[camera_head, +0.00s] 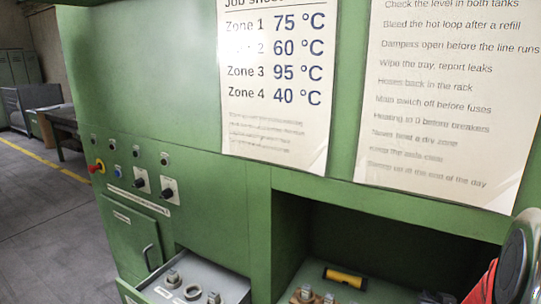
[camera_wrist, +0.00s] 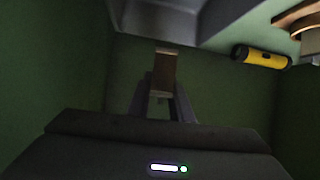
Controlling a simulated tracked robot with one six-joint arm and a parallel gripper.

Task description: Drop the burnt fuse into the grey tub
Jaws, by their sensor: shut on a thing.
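In the wrist view my gripper (camera_wrist: 162,100) is shut on the fuse (camera_wrist: 164,72), a brownish body with a pale metal cap at its far end. The fuse points away from the wrist; its near end is partly hidden between the fingers. Beyond it at the top is a smooth grey form (camera_wrist: 185,12), cut off by the picture edge; I cannot tell for sure if it is the grey tub. The fuse appears apart from it. In the head view neither the gripper nor a clear grey tub shows.
A yellow and black cylinder (camera_wrist: 262,57) lies right of the fuse; it also shows in the head view (camera_head: 344,277) inside the green cabinet's open bay. An open grey drawer (camera_head: 235,288) with metal fittings is left of the bay. Green walls (camera_wrist: 60,70) close in around the gripper.

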